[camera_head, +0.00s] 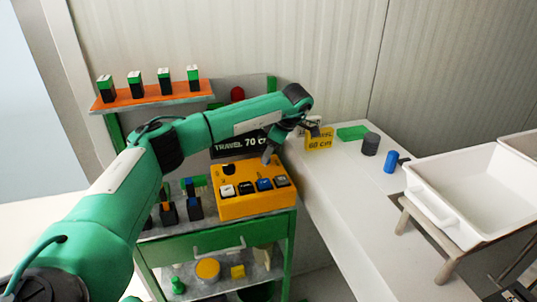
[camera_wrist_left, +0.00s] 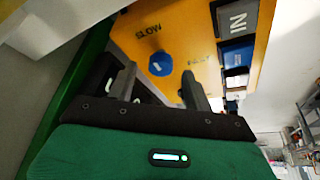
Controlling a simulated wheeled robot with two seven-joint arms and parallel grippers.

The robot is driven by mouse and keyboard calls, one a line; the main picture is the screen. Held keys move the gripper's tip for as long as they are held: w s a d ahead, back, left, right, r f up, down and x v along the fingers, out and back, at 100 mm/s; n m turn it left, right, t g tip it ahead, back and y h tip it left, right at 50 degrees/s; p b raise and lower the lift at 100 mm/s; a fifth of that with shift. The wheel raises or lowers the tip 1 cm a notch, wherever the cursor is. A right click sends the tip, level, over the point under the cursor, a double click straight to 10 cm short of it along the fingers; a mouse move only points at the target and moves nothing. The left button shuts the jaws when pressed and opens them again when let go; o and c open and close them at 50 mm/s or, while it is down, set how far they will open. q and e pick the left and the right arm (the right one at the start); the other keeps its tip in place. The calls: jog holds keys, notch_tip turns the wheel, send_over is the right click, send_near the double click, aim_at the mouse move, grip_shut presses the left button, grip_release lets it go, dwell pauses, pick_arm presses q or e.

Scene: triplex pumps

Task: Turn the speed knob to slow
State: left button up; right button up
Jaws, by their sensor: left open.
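A blue knob (camera_wrist_left: 161,64) sits on the face of the yellow control box (camera_wrist_left: 195,18) in the left wrist view. The word SLOW is printed above-left of it and FAST to its right. The direction the knob points is hard to tell. My left gripper (camera_wrist_left: 158,80) is open, with one finger on either side below the knob; contact cannot be told. In the head view the left gripper (camera_head: 288,140) hangs over the far right of the yellow box (camera_head: 232,207), and I cannot make out the knob there. My right gripper is not in view.
Blue, black and white buttons line the box beside the knob. The box stands on a green-framed cart (camera_head: 205,240). An orange shelf (camera_head: 155,97) with several green-topped blocks is behind. A white table with a white tub (camera_head: 470,195) is at right.

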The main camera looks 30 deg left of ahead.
pick_arm(q)
jog(key=v, duration=1.2)
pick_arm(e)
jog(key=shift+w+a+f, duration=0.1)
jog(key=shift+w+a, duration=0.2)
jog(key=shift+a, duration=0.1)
pick_arm(q)
jog(key=shift+d, duration=0.1)
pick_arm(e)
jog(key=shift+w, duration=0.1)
